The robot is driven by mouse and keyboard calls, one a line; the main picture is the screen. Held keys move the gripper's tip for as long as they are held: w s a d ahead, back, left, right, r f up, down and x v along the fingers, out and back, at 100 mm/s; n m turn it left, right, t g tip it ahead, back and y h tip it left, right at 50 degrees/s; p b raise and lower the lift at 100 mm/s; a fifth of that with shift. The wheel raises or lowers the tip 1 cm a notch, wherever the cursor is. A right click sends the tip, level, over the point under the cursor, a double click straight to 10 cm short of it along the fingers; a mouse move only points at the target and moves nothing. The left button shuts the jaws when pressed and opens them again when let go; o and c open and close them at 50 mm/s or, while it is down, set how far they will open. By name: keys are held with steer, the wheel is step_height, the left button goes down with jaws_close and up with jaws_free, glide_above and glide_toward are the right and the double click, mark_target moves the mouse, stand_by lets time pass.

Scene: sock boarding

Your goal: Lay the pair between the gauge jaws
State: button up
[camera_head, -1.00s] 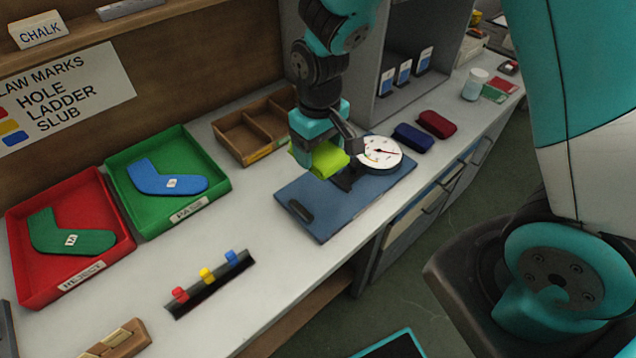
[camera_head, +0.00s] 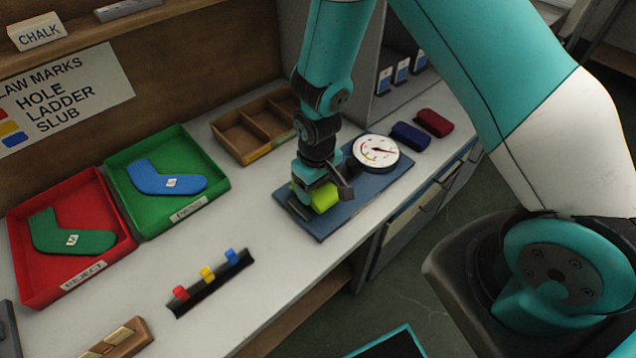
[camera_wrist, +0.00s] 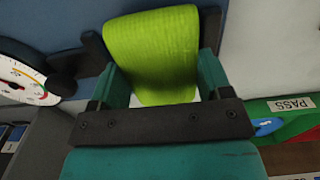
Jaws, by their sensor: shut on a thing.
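My gripper (camera_head: 316,195) is shut on a lime-green rolled pair (camera_head: 325,198) and is over the front part of the blue gauge board. In the wrist view the pair (camera_wrist: 152,50) sits between the two teal fingers, above the blue board. The gauge (camera_head: 350,205) is a blue board with a round white dial (camera_head: 377,151) at its back right. Dark jaw pieces show near the pair in the wrist view (camera_wrist: 96,50). My gripper and the pair hide much of the jaws, so I cannot tell whether the pair touches them.
A green PASS tray (camera_head: 218,187) holds a blue sock shape, and a red REJECT tray (camera_head: 120,215) holds a green one. A peg rack (camera_head: 210,283) stands in front. A wooden box (camera_head: 240,135) is behind. Blue and red rolls (camera_head: 411,136) lie right of the dial.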

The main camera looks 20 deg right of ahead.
steer(key=shift+f+b, duration=0.35)
steer(key=shift+f, duration=0.25)
steer(key=o, duration=1)
step_height(320, 180, up, 13)
steer(key=s+a+r+n+y, duration=0.1)
steer(key=s+a+r+y, duration=0.1)
steer(key=s+r, duration=0.6)
steer(key=s+a+r+n+y, duration=0.2)
steer(key=s+r, duration=0.6)
steer(key=s, duration=0.2)
steer(key=shift+s+a+r+b, duration=0.15)
steer(key=shift+s+r+b, duration=0.15)
steer(key=shift+r, duration=0.1)
